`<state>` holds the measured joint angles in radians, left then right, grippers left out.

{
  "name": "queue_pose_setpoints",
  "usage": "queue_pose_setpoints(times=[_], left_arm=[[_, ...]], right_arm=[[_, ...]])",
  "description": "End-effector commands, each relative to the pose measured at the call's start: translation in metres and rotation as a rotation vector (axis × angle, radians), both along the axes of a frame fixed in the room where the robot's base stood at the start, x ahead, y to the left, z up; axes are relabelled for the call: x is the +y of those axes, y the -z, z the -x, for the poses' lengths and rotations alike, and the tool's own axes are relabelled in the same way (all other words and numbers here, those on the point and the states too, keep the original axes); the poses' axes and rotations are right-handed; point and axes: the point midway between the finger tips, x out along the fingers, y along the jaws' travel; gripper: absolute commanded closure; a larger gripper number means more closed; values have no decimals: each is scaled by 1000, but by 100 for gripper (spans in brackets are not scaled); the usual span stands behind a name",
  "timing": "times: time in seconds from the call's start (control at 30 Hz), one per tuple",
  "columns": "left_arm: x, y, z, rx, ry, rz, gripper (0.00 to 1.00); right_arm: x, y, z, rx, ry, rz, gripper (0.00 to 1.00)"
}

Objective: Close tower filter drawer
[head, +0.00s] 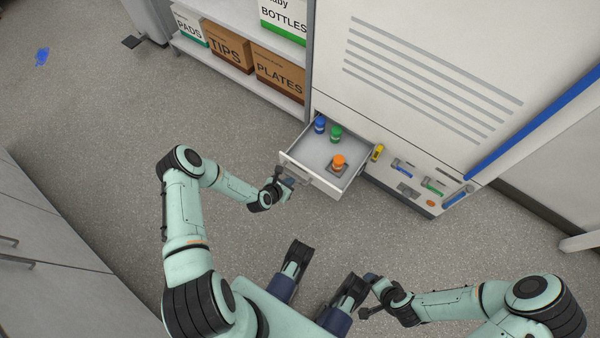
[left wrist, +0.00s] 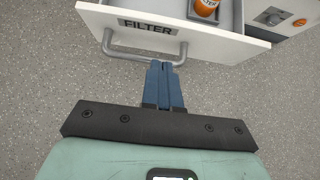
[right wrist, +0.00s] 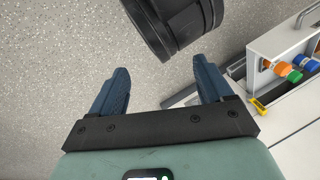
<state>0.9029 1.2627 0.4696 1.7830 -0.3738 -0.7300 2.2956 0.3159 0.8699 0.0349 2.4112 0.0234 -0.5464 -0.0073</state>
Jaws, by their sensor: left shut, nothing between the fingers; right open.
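The tower filter drawer (head: 316,178) is pulled out from the base of the white tower (head: 420,80). In the left wrist view the drawer front (left wrist: 215,42) carries a FILTER label (left wrist: 147,27) and a grey bar handle (left wrist: 110,47). My left gripper (left wrist: 166,66) is shut with nothing in it, its fingertips right at the handle's bar; whether they touch it I cannot tell. My right gripper (right wrist: 160,78) is open and empty, away from the drawer.
A shelf with boxes labelled TIPS (head: 228,48) and PLATES (head: 278,75) stands left of the tower. A yellow item (head: 377,152) is beside the drawer, and a panel with blue and green parts (head: 433,187) is to its right. The floor in front is clear.

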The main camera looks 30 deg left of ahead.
Motion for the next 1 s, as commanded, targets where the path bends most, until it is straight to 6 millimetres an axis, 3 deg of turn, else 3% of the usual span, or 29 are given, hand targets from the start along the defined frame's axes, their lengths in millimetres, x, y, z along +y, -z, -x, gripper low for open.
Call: queue_pose_setpoints(times=[0.13, 0.4, 1.0], left_arm=[[-2, 24, -23, 0, 1, -2, 100], [-5, 21, -57, 0, 2, -2, 100], [-5, 20, -66, 1, 0, 0, 100]], right_arm=[[-9, 15, -18, -45, 18, 23, 21], [-15, 20, -29, -74, 31, 37, 21], [-17, 24, -34, -88, 36, 44, 21]])
